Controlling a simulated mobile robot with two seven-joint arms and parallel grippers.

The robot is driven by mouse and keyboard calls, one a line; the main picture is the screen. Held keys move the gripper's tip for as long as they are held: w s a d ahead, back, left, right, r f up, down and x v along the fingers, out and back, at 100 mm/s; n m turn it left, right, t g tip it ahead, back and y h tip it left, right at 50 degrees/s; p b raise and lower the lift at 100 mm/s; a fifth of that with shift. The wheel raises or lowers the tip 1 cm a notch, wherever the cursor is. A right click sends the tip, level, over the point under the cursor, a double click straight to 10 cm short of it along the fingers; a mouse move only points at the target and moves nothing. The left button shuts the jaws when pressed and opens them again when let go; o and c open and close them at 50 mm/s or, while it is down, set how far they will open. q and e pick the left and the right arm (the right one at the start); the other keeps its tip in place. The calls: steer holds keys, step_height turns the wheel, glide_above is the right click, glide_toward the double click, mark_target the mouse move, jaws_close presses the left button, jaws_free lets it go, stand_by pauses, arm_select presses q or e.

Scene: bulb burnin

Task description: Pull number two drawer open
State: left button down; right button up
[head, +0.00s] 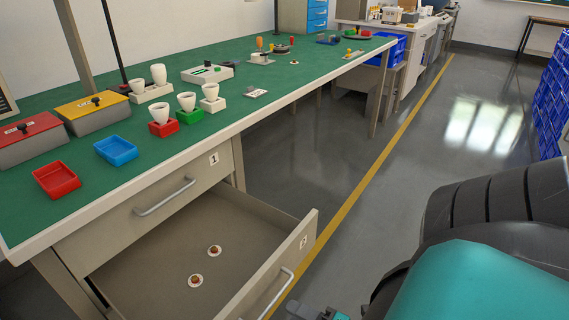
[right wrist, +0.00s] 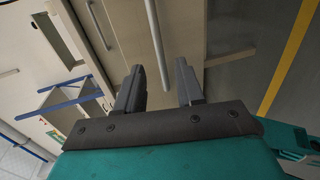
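Number two drawer (head: 309,240) is the lower drawer under the green-topped bench and stands well open in the head view. Its front bears the label 2 and a metal bar handle (head: 276,296). Two small round items (head: 205,264) lie on its floor. My right gripper (right wrist: 158,80) is open in the right wrist view, its two dark fingers apart. A metal bar handle (right wrist: 156,42) runs between the fingers in that view; whether it touches them I cannot tell. In the head view only a bit of that gripper shows at the bottom edge. My left gripper is out of view.
Number one drawer (head: 190,205) above is shut. The bench top (head: 125,185) holds red and blue trays, bulbs in coloured holders and boxes. Grey floor (head: 400,170) with a yellow line is clear to the right; blue crates (head: 555,100) are stacked at far right.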

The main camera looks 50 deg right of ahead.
steer(key=v, duration=0.7)
steer(key=shift+s+p, duration=0.35)
steer(key=shift+p, duration=0.05)
steer(key=shift+d+r, duration=0.1)
